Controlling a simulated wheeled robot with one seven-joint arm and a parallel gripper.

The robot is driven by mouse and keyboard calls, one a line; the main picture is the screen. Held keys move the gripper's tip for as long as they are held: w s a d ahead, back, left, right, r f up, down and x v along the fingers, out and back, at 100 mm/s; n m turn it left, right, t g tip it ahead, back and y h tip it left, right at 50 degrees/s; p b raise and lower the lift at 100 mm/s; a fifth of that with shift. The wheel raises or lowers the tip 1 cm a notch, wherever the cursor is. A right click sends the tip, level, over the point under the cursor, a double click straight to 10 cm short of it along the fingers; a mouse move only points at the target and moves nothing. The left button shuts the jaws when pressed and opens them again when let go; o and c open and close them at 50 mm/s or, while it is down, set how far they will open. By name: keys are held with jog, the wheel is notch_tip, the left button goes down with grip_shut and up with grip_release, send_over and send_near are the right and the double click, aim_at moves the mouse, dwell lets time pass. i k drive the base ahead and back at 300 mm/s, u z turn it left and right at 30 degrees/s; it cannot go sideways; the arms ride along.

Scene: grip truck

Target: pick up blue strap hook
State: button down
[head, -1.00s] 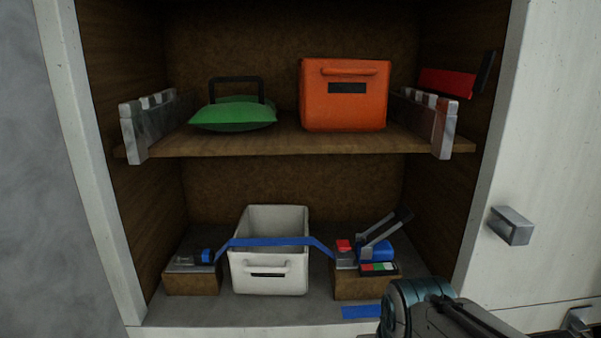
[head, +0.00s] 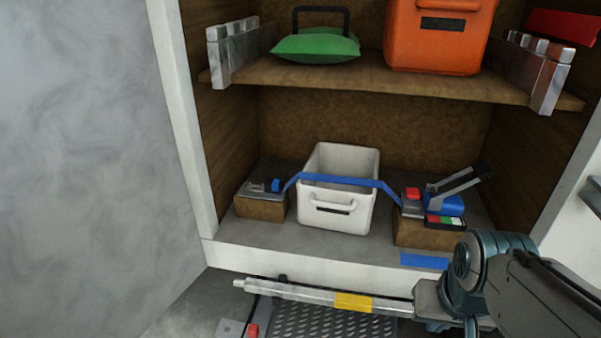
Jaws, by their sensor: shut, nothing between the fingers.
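The blue strap (head: 345,179) runs across the white bin (head: 340,217) on the lower shelf. At its left end, a small blue hook piece (head: 276,185) sits at a grey metal fitting (head: 257,189) on a wooden block (head: 262,209). At its right end is a ratchet (head: 447,203) with a blue drum, a red button and a raised lever, on another wooden block (head: 420,233). Part of my arm shows at the lower right, in front of the shelf and right of the strap. My gripper's fingers are not visible.
An upper shelf (head: 390,72) holds a green bag (head: 315,47) and an orange bin (head: 437,40). Blue tape (head: 424,261) lies at the lower shelf's front edge. Below is a metal bar (head: 300,292) with a yellow band above a tread plate (head: 330,322). The cabinet's left frame (head: 182,120) stands beside the hook.

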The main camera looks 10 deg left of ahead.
aim_at(274, 186)
jog(key=k, duration=0.5)
jog(key=u, duration=0.9)
jog(key=i, duration=1.1)
jog(key=u, duration=0.15)
